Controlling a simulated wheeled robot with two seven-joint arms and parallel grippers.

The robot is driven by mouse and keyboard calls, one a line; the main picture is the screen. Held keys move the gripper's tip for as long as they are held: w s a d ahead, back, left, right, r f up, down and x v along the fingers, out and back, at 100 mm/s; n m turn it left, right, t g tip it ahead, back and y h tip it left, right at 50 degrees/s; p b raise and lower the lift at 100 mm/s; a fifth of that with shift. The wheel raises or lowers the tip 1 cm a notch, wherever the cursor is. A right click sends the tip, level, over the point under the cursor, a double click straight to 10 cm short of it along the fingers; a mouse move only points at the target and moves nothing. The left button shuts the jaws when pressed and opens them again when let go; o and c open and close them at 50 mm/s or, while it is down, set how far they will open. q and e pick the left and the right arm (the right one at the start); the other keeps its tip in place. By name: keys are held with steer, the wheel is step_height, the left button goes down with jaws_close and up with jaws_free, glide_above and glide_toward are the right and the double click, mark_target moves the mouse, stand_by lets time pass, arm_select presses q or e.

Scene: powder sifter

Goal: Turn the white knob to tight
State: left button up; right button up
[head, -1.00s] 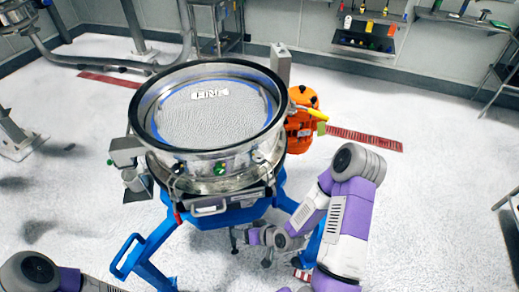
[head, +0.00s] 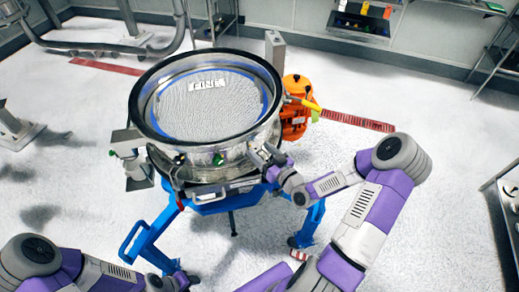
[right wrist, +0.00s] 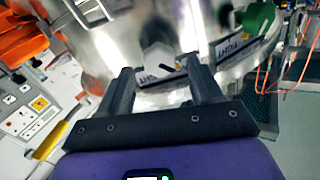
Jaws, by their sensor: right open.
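The sifter (head: 207,166) is a round steel drum with a mesh top on a blue frame. In the right wrist view, a white knob (right wrist: 158,58) sits on the steel wall, with small lettered labels beside it. My right gripper (head: 262,153) is at the drum's front right side in the head view and hides that part of the wall. In the right wrist view my right gripper (right wrist: 160,80) is open, its fingers either side of the white knob; contact cannot be told. My left gripper (head: 183,280) is low at the bottom edge, away from the sifter wall, its jaws unclear.
A green knob (head: 218,159) sits on the drum's front, and also shows in the right wrist view (right wrist: 259,18). An orange motor (head: 296,105) stands at the drum's right. The blue frame (head: 150,235) spreads below. The floor to the right is mostly clear.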

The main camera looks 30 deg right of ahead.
steer(key=shift+w+a, duration=0.15)
steer(key=shift+w, duration=0.55)
steer(key=c, duration=1.1)
steer(key=shift+o, duration=0.2)
